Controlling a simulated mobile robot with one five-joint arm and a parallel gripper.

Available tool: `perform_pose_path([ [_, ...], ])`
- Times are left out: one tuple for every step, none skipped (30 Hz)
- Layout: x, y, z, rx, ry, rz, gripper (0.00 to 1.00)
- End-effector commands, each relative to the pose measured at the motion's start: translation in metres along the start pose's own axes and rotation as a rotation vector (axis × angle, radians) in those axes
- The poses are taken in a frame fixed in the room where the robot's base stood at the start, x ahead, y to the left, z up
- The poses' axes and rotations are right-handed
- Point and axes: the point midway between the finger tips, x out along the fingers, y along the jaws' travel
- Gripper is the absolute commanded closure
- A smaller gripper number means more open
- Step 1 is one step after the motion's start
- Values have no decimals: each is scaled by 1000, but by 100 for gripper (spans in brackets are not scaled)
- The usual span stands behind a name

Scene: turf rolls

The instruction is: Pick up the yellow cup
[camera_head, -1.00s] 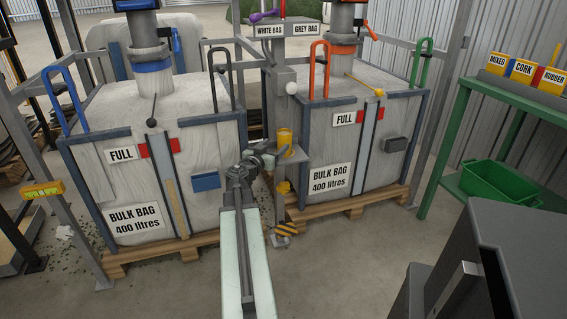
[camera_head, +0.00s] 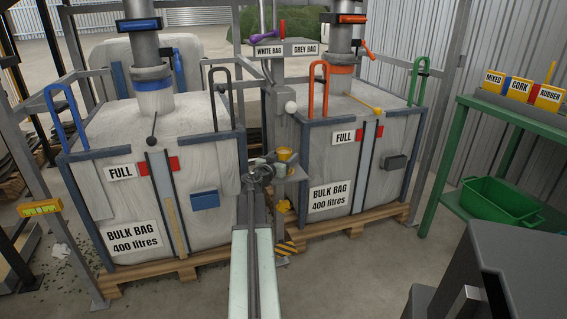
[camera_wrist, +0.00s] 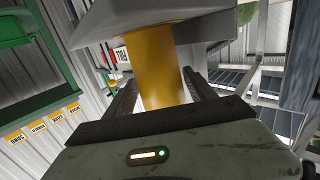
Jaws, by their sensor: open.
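The yellow cup (camera_head: 284,154) stands at the post between the two bulk bags, by a small grey shelf (camera_head: 297,173). My gripper (camera_head: 272,165) is right at it and hides its lower part in the head view. In the wrist view the cup (camera_wrist: 155,65) shows as a plain yellow cylinder between the two dark fingers of my gripper (camera_wrist: 157,84). The fingers are open, one on each side, with a visible gap at the right finger. Whether the left finger touches the cup cannot be told.
Full bulk bags stand left (camera_head: 100,197) and right (camera_head: 325,155) on wooden pallets. A white ball (camera_head: 291,106) and a sign (camera_head: 285,49) are on the post above the cup. A green bench (camera_head: 520,120) with a green tray (camera_head: 498,200) stands right.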

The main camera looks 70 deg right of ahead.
Motion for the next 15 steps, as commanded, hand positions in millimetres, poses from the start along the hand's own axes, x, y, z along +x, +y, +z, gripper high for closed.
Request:
perform_pose_path([
  [0,0,0,0,0,0,36],
  [0,0,0,0,0,0,41],
  [-1,0,0,0,0,0,53],
  [-1,0,0,0,0,0,61],
  [-1,0,0,0,0,0,69],
  [-1,0,0,0,0,0,80],
  [-1,0,0,0,0,0,89],
  [-1,0,0,0,0,0,92],
  [-1,0,0,0,0,0,99],
  [-1,0,0,0,0,0,99],
  [-1,0,0,0,0,0,99],
  [-1,0,0,0,0,-1,99],
  [-1,-1,0,0,0,-1,99],
  [-1,-1,0,0,0,-1,99],
  [-1,-1,-2,0,0,-1,99],
])
